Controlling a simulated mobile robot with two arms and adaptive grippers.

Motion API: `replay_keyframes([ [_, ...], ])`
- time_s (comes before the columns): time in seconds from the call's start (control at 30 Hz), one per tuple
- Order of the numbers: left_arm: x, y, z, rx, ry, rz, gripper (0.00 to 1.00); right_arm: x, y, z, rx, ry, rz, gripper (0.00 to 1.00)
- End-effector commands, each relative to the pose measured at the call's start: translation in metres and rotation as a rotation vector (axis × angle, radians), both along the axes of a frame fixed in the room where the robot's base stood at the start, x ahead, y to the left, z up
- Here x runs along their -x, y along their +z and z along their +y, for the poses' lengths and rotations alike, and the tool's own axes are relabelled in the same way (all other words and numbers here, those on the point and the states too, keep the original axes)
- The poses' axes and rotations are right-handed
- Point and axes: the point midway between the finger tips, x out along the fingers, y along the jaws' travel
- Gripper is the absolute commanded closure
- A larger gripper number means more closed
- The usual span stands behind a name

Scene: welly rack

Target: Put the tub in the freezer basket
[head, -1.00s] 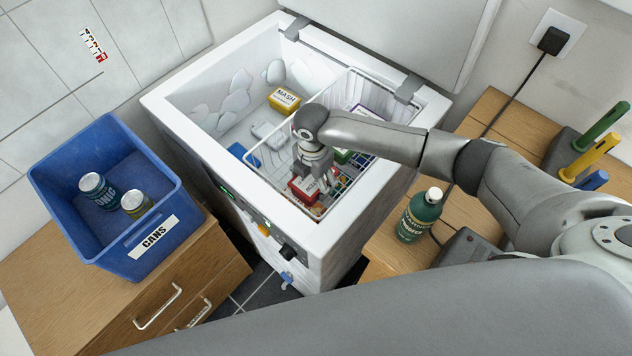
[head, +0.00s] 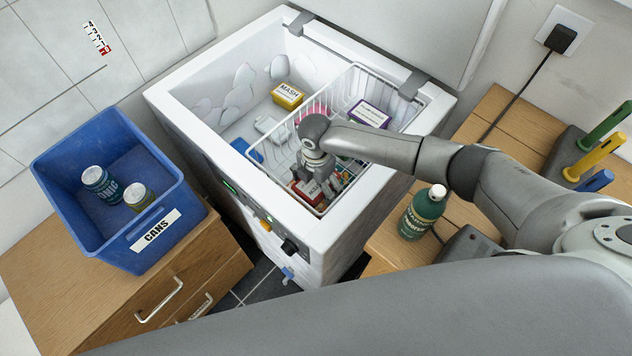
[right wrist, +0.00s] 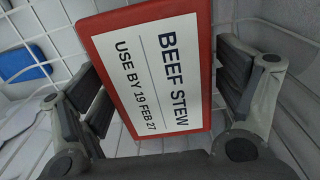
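The tub (head: 304,194) is a red-edged box with a white label. In the right wrist view its lid (right wrist: 150,70) reads "BEEF STEW, USE BY 19 FEB 27". It is at the front end of the white wire freezer basket (head: 276,178), inside the rim. My right gripper (head: 317,177) reaches down over it. In the right wrist view the finger pads lie close along both sides of the tub, and it looks gripped. The tub's underside is hidden, so I cannot tell whether it rests on anything. My left gripper is out of view.
The basket also holds a purple-edged box (head: 371,115) and a pink item. A yellow MASH tub (head: 287,95) and a blue item lie on the freezer floor. A blue CANS bin (head: 70,180) stands left; a green bottle (head: 422,213) stands right of the freezer.

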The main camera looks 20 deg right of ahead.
Motion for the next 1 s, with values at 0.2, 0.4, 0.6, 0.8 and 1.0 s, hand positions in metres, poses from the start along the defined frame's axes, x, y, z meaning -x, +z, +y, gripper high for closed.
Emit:
replay_keyframes([
  [0.2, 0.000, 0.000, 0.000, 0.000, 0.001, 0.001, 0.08, 0.000, 0.000, 0.000, 0.000, 0.000, 0.000, 0.11],
  [0.4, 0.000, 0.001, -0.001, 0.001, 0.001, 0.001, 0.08, -0.001, 0.013, 0.000, -0.001, 0.000, -0.003, 0.11],
  [0.6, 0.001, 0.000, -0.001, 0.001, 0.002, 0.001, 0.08, -0.001, 0.054, 0.000, -0.002, 0.000, -0.005, 0.11],
  [0.8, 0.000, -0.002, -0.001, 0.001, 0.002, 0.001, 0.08, -0.001, 0.094, 0.000, -0.001, 0.000, -0.004, 0.11],
  [1.0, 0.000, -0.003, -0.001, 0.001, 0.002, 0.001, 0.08, -0.001, 0.118, 0.000, -0.001, -0.001, -0.002, 0.11],
])
